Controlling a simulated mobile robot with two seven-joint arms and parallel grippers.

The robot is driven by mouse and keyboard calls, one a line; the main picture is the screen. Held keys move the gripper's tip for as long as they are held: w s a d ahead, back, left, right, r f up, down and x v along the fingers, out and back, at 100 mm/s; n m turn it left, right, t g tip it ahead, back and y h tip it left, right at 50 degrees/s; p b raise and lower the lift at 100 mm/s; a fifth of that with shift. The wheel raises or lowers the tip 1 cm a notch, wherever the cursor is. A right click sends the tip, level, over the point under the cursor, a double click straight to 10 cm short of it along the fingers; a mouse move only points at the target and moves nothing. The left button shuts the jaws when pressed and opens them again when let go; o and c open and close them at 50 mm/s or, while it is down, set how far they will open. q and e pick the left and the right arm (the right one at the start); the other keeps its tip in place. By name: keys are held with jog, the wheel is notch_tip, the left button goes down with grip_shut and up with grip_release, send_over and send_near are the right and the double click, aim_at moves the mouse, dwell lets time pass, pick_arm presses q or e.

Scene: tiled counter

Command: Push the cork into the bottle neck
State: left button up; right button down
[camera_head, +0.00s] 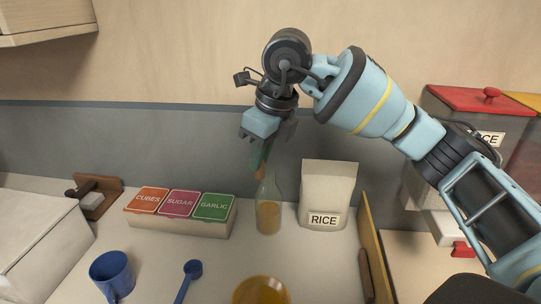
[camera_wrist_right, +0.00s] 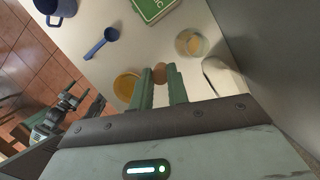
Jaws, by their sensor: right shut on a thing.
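My right gripper (camera_head: 260,166) is above the counter, pointing down, with its green fingers shut on a brown cork (camera_head: 260,172). The cork also shows between the fingertips in the right wrist view (camera_wrist_right: 160,74). The clear glass bottle (camera_head: 268,214) stands upright on the counter with amber content. In the head view the cork and fingertips overlap the top of its neck, so I cannot tell whether they touch. In the wrist view the bottle (camera_wrist_right: 190,43) appears beyond the fingertips. What looks like my left gripper (camera_wrist_right: 88,104) is small at the left of the wrist view, its jaws unclear.
A bag marked RICE (camera_head: 328,197) stands close right of the bottle. A box with CUBES, SUGAR and GARLIC lids (camera_head: 180,222) is left. A blue mug (camera_head: 112,274), a blue spoon (camera_head: 190,276) and an amber round thing (camera_head: 261,291) are in front. A wooden board (camera_head: 373,246) stands right.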

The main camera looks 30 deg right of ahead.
jog(key=w+d, duration=0.4)
jog(key=shift+f, duration=0.3)
jog(key=shift+w+d, duration=0.25)
jog(key=shift+f, duration=1.75)
jog(key=shift+f, duration=0.2)
jog(key=c, duration=1.4)
grip_release()
jog(key=shift+o, duration=0.2)
jog(key=shift+r, duration=0.15)
jog(key=v, duration=1.2)
jog(key=shift+p, duration=0.4)
